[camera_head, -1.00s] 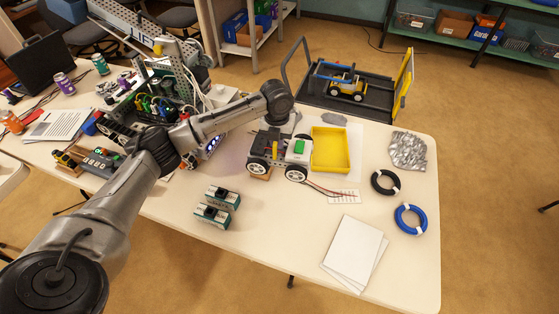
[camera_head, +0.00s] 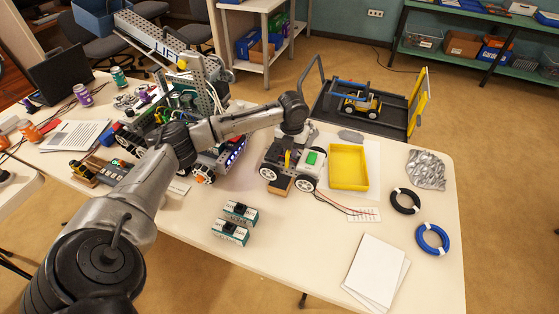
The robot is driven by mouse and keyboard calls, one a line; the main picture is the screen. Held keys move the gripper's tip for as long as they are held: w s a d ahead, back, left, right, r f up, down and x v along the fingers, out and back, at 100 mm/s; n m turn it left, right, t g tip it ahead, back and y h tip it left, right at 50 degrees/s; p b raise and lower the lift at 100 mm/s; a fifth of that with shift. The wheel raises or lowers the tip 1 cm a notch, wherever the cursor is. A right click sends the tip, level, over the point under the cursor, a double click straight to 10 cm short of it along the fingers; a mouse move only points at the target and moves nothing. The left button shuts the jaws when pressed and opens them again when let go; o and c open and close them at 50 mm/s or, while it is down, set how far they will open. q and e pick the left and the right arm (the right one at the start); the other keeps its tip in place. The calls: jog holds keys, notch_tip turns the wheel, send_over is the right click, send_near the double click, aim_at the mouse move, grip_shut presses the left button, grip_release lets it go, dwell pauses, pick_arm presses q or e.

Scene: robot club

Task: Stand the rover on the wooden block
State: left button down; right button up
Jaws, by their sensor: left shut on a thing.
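The rover (camera_head: 311,171), a small grey car with white-rimmed black wheels and a green part on top, is over the wooden block (camera_head: 280,186) on the white table. The block shows under its chassis, between the two near wheels. I cannot tell whether the chassis touches the block. My left gripper (camera_head: 292,148) reaches down from above and is shut on the rover; its fingertips are mostly hidden by the rover and my wrist. My right gripper is out of view.
A yellow tray (camera_head: 348,183) stands close right of the rover. A larger robot with a lift frame (camera_head: 206,100) stands left. Two small boxes (camera_head: 230,232) lie in front. Wire coils (camera_head: 433,239) and white papers (camera_head: 376,270) lie to the right. The front table middle is clear.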

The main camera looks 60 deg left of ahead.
aim_at(279, 151)
pick_arm(q)
jog(key=a, duration=0.1)
jog(key=s+a+f, duration=0.2)
jog(key=a, duration=0.1)
jog(key=shift+s+f, duration=0.15)
jog(key=shift+f, duration=0.1)
jog(key=shift+f+b, duration=0.35)
jog(key=shift+f, duration=1.65)
jog(key=shift+f, duration=0.6)
jog(key=c, duration=1.1)
grip_release()
jog(key=shift+f, duration=0.1)
